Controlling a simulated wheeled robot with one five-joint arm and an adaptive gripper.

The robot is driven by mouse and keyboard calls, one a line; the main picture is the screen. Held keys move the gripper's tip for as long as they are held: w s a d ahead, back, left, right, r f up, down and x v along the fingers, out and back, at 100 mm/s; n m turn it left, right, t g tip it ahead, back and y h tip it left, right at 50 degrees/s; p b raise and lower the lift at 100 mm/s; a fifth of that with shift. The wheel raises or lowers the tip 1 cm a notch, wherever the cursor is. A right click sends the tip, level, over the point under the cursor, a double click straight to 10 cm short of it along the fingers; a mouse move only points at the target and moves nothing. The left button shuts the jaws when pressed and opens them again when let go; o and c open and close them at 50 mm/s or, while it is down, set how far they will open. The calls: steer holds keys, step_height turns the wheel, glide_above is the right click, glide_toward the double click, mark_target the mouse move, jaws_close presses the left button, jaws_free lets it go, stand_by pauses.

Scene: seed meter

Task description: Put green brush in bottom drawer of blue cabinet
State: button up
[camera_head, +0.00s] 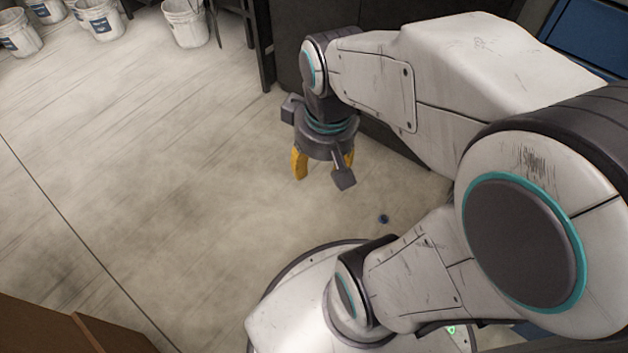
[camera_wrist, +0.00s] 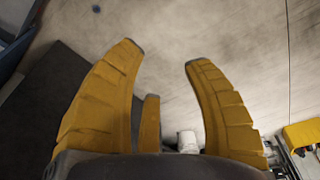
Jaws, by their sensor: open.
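My gripper (camera_head: 324,172) hangs below my arm in the head view, pointing down over bare floor. Its yellow fingers are spread in the wrist view (camera_wrist: 160,52), with nothing between them. I see no green brush in either view. A blue panel (camera_head: 585,35) shows at the upper right of the head view, partly hidden behind my arm. I cannot tell whether it is the blue cabinet, and no drawer can be made out.
A small dark blue round object (camera_head: 383,219) lies on the floor near my base. Several white buckets (camera_head: 185,22) stand at the upper left. A dark panel (camera_head: 290,75) stands behind my gripper. A brown surface (camera_head: 45,328) fills the lower left corner. The left floor is clear.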

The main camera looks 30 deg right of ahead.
steer(key=shift+s+a, duration=1.55)
steer(key=shift+s, duration=0.25)
